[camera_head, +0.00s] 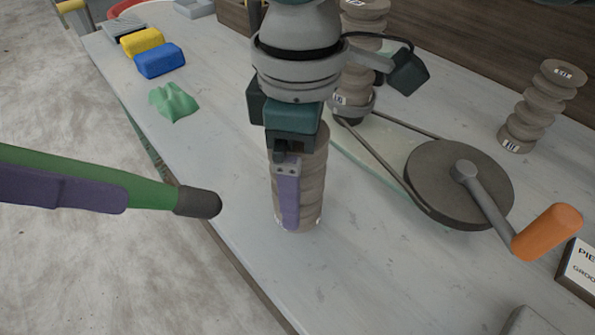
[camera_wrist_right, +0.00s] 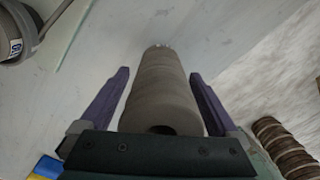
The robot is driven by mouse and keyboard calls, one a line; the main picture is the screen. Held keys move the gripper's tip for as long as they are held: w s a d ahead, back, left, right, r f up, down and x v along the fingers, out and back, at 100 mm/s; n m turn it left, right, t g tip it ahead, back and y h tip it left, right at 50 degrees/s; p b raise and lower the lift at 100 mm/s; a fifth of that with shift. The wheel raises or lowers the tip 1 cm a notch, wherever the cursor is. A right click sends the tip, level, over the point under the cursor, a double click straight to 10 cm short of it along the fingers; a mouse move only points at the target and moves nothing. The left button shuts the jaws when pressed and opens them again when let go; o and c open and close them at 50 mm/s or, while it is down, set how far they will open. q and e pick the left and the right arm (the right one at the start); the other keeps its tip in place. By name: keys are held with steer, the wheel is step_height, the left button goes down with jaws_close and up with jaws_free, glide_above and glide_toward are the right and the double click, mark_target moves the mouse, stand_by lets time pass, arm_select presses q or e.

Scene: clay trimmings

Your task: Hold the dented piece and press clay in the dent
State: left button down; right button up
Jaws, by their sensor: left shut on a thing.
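A grey-brown ridged clay column (camera_head: 313,175) stands upright on the table; it also shows between my right gripper's fingers in the right wrist view (camera_wrist_right: 160,90). No dent shows on its visible side. My right gripper (camera_head: 288,222) reaches down along it, purple fingers astride it, with small gaps on both sides in the wrist view. My left gripper (camera_head: 65,190) enters from the left edge, its purple finger against a green bar (camera_head: 150,193) with a dark rounded end (camera_head: 198,202). This end is in the air left of the column. The left gripper's other finger is hidden.
Blue (camera_head: 160,60) and yellow (camera_head: 142,42) blocks and a green lump (camera_head: 173,102) lie at the back left. A dark wheel (camera_head: 460,183) with an orange-handled crank (camera_head: 548,232) is at right. A ridged stack (camera_head: 540,105) stands behind it. A card (camera_head: 580,268) is at the right edge.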

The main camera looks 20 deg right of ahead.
step_height(320, 180, up, 12)
stand_by(0.6)
